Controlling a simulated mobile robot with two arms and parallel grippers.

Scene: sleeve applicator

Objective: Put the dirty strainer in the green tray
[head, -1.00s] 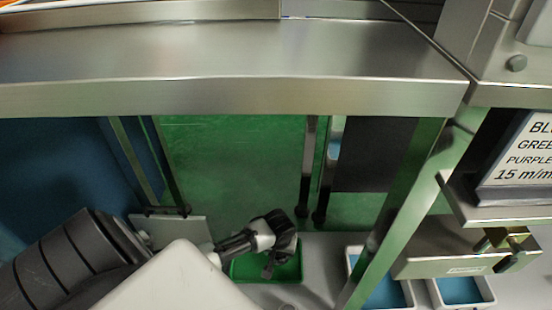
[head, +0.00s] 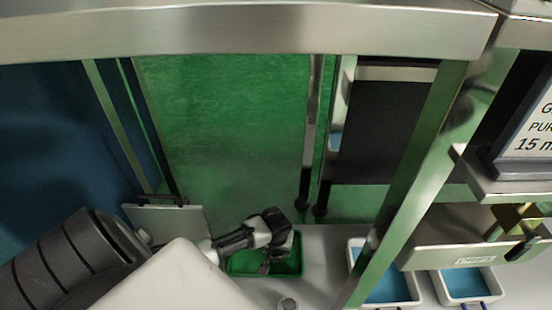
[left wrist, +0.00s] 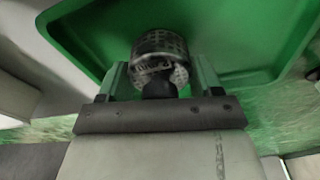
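The dirty strainer (left wrist: 160,58) is a grey perforated metal cup with dark residue inside, seen in the left wrist view. It sits between the fingers of my left gripper (left wrist: 160,80), which appear shut on it. The green tray (left wrist: 255,50) lies behind and below it, its floor and rim filling much of that view. In the head view the left gripper (head: 268,262) hangs over the green tray (head: 240,268), and the strainer cannot be made out there. Whether the strainer touches the tray is unclear. My right gripper is out of view.
A metal shelf (head: 200,35) crosses the top of the head view, with a slanted metal post (head: 405,185) right of the arm. Two white trays with blue inside (head: 392,288) (head: 465,285) stand to the right. A sign (head: 535,140) stands on a ledge at far right.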

